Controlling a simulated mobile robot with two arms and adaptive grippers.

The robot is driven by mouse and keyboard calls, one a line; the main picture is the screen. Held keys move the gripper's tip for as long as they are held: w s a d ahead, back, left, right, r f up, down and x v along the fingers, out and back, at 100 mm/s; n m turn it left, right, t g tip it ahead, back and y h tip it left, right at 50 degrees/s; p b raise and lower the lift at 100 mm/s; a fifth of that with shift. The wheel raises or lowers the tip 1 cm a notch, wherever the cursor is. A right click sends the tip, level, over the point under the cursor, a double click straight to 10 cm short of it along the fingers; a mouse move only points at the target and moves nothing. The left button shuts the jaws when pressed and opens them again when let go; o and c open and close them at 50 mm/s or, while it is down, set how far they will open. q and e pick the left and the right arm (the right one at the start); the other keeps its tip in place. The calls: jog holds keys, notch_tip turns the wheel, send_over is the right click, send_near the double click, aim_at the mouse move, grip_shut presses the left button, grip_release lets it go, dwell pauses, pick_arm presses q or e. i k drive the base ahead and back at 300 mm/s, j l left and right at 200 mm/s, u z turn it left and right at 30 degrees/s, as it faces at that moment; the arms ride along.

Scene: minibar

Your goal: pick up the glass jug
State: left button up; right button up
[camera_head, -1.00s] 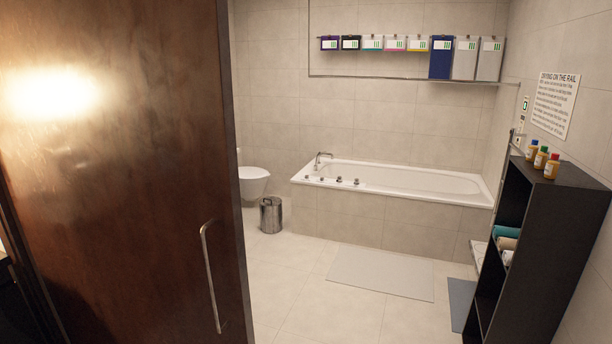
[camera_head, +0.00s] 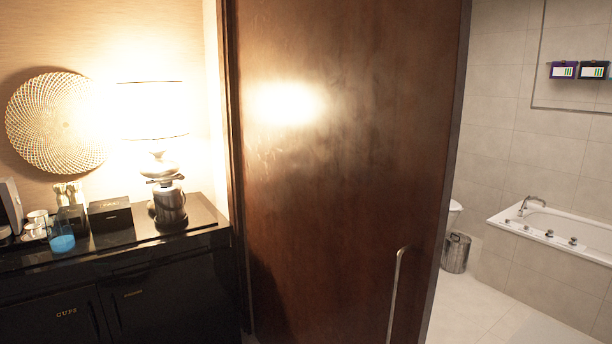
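A clear glass vessel with something blue in its lower part (camera_head: 62,242) stands near the left end of the black counter (camera_head: 150,248). It may be the glass jug, but it is too small to be sure. A shiny metallic, jug-like or kettle-like vessel (camera_head: 170,206) stands on the counter to the right, in front of the lit lamp. Neither of my grippers is in view.
Black boxes (camera_head: 110,214), a white cup (camera_head: 38,216) and a lamp (camera_head: 154,120) crowd the counter. A brown door (camera_head: 345,170) with a metal handle (camera_head: 396,290) stands right of it. Beyond are a bin (camera_head: 455,252) and a bathtub (camera_head: 560,225).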

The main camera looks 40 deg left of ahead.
aim_at(59, 230)
jog(key=u, duration=2.55)
jog(key=i, duration=0.2)
